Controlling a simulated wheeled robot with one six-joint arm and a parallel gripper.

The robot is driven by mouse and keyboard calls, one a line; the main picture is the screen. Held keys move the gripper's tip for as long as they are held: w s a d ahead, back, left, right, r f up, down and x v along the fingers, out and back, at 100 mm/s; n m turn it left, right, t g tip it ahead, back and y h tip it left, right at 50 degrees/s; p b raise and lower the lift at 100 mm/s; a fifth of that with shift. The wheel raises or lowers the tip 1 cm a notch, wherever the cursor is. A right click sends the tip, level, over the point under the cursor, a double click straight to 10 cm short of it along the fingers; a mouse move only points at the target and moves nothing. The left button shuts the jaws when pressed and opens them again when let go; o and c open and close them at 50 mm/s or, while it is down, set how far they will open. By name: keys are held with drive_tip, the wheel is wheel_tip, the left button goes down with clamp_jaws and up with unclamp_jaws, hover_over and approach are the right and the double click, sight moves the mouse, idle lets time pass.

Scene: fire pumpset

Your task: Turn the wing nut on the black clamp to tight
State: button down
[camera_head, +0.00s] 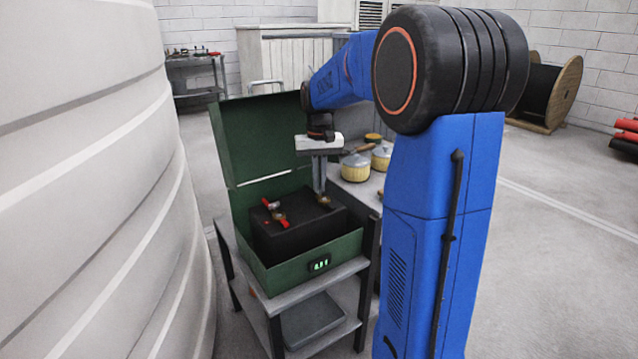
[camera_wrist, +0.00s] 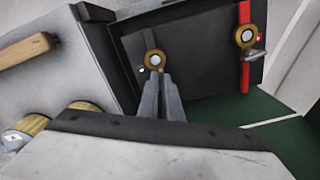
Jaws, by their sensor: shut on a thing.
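A black block (camera_head: 300,228) sits inside an open green case (camera_head: 307,266). My gripper (camera_head: 320,190) points down into the case, with its fingers together at the block's back right. In the wrist view, the fingertips (camera_wrist: 160,74) meet a round brass fitting (camera_wrist: 154,58) with a pale centre on the black block. I take this to be the black clamp's wing nut, and the gripper is shut on it. The fingers hide part of it, and its wings and the clamp's black bar are hard to make out. A red clamp (camera_wrist: 245,75) with a similar brass fitting (camera_wrist: 246,37) lies apart from the fingers.
The case's raised lid (camera_head: 245,140) stands behind and left of my gripper. The case rests on a grey cart (camera_head: 325,277). Yellowish pots (camera_head: 356,166) stand on a surface right of the gripper. A large pale ribbed tank (camera_head: 90,180) fills the left.

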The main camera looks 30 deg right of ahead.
drive_tip(key=m, duration=0.5)
drive_tip(key=shift+m, duration=0.3)
drive_tip(key=m, duration=0.5)
drive_tip(key=shift+m, duration=0.4)
drive_tip(key=c, duration=1.9)
unclamp_jaws()
drive_tip(key=shift+c, duration=0.2)
drive_tip(key=shift+r, duration=0.1)
wheel_tip(320, 180, up, 17)
drive_tip(key=shift+r, duration=0.1)
